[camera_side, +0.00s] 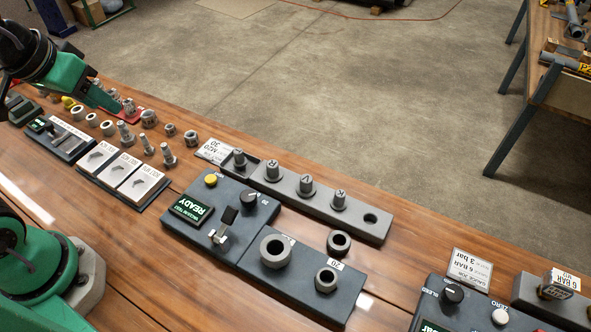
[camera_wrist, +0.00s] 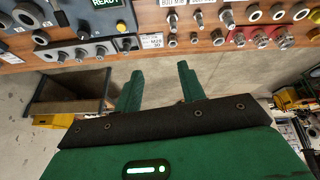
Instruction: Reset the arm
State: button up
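My green gripper (camera_side: 118,108) is at the upper left in the side view, over the far left part of the wooden bench (camera_side: 215,262), near a red strip with small fittings. In the wrist view, the two green fingers of my gripper (camera_wrist: 159,70) stand apart with nothing between them. The side view does not show clearly whether the fingertips touch anything. My arm folds in from the left edge, and part of it is out of the picture.
A panel reading READY (camera_side: 191,211) stands mid-bench beside a rail with upright pegs (camera_side: 305,187). Loose rings (camera_side: 339,242) and bolts stand around. A gauge panel (camera_side: 452,299) is at lower right. Open floor (camera_side: 330,90) lies behind, with another bench (camera_side: 541,82) at right.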

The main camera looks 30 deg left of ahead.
jog(key=shift+s+a+f+m, duration=0.2)
jog(key=shift+s+a+m, duration=0.1)
jog(key=shift+s+m, duration=0.45)
dwell(0.8)
